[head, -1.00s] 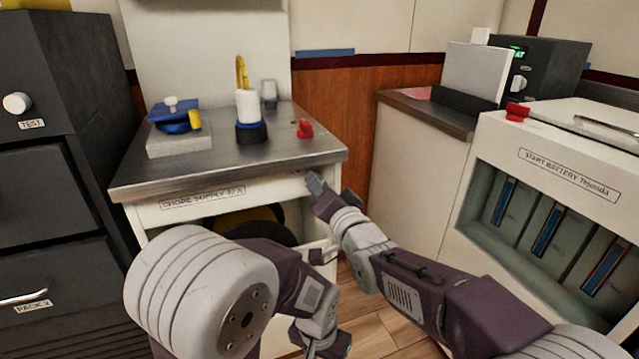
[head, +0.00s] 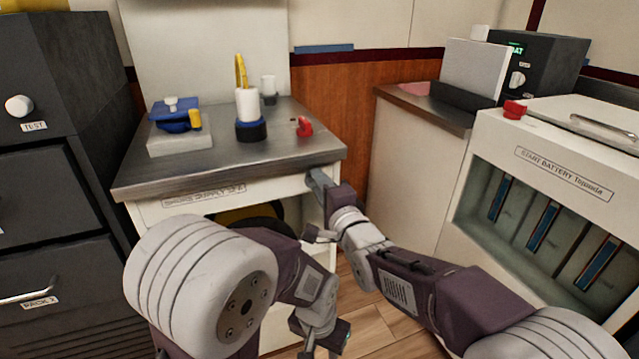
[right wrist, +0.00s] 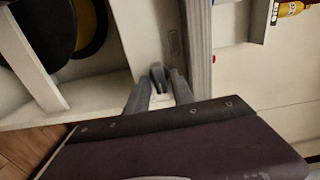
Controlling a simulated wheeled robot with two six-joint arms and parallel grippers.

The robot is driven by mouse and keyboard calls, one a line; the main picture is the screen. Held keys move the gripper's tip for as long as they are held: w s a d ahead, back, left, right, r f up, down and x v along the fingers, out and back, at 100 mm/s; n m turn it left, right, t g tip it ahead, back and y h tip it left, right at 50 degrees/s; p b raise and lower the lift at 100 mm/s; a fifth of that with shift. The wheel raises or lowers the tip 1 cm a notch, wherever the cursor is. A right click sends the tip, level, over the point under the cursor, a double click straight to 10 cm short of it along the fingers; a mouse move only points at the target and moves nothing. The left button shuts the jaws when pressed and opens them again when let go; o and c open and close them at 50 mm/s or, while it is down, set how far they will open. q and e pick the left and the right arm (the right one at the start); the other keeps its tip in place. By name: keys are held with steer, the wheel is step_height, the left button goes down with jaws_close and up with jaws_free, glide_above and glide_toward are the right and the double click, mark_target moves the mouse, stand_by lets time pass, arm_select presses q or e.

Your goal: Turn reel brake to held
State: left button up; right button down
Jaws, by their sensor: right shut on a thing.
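The reel brake appears to be the small dark lever (right wrist: 158,78) on the white front of the shore supply cabinet (head: 322,212). My right gripper (head: 317,178) is at the cabinet's right front post, just below the steel top. In the right wrist view its fingers (right wrist: 160,92) are shut on the dark lever, one on each side. In the head view the gripper hides the lever. A small label beside the lever is too blurred to read. My left gripper (head: 326,338) hangs low in front of the cabinet, apart from it; its jaws are unclear.
A yellow and black reel (head: 250,214) sits inside the cabinet. On the steel top (head: 215,165) stand a blue device (head: 180,125), a white and blue plug (head: 249,115) and a red part (head: 304,127). A battery cabinet (head: 560,170) stands at the right, dark drawers (head: 50,200) at the left.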

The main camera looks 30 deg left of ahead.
steer(key=shift+f+m, duration=0.1)
steer(key=shift+m, duration=0.2)
stand_by(0.4)
steer(key=c, duration=1.4)
jaws_free()
steer(key=b+v, duration=0.4)
steer(key=v, duration=0.5)
